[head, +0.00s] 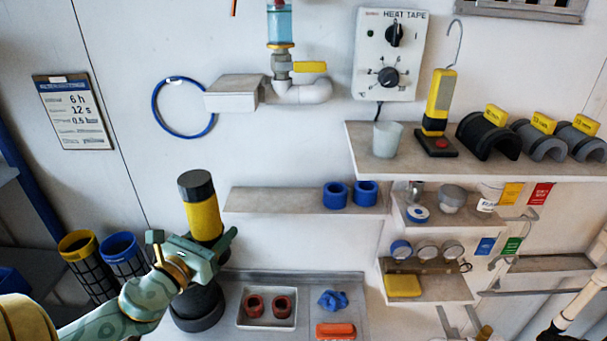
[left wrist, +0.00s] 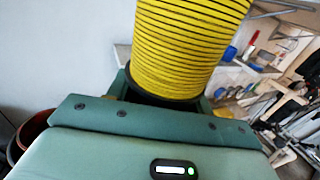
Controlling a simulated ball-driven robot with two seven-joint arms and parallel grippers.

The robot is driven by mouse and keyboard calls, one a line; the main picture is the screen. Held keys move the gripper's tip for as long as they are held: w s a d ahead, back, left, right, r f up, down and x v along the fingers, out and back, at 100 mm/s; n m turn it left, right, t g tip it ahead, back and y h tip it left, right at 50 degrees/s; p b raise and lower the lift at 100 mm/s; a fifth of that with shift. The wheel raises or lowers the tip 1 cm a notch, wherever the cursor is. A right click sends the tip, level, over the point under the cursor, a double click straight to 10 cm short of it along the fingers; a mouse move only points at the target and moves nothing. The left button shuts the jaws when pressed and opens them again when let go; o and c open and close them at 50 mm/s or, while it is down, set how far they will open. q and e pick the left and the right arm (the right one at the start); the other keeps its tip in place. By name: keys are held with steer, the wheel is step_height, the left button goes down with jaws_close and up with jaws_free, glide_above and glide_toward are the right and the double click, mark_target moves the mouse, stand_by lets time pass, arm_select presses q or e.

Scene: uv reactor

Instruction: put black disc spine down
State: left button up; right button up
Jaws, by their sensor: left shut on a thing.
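A tall cylinder with a yellow ribbed body (head: 203,217) and a black top is upright at the left of the head view; I take it to be the black disc spine. My left gripper (head: 197,250) is shut on its lower part. In the left wrist view the yellow ribbed body (left wrist: 187,45) rises from a black rim between the green jaws (left wrist: 160,95). Directly below the gripper is a black round base (head: 197,310). The gripper hides the join, so I cannot tell whether the cylinder rests on this base. My right gripper is not in view.
A white tray (head: 266,324) with two red rings stands right of the black base, beside a blue piece (head: 333,300) and an orange block (head: 336,331). Two mesh baskets (head: 90,265) stand at the left. A shelf (head: 270,201) with blue rings juts out at right.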

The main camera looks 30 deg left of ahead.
arm_select(q)
steer(key=a+r+p, duration=0.3)
steer(key=a+r, duration=0.1)
steer(key=r, duration=0.1)
steer(key=w, duration=0.5)
steer(key=w+a+p, duration=0.1)
steer(key=w, duration=0.5)
steer(key=w+p, duration=0.1)
steer(key=w, duration=0.5)
steer(key=shift+a, duration=0.2)
steer(key=shift+w, duration=0.35)
steer(key=shift+w+a+f, duration=0.1)
steer(key=shift+w+f, duration=0.1)
steer(key=shift+f+b, duration=1.25)
steer(key=shift+f, duration=0.35)
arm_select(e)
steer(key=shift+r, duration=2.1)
arm_select(q)
steer(key=shift+s+f, duration=0.1)
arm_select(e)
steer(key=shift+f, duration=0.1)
arm_select(q)
steer(key=o, duration=0.9)
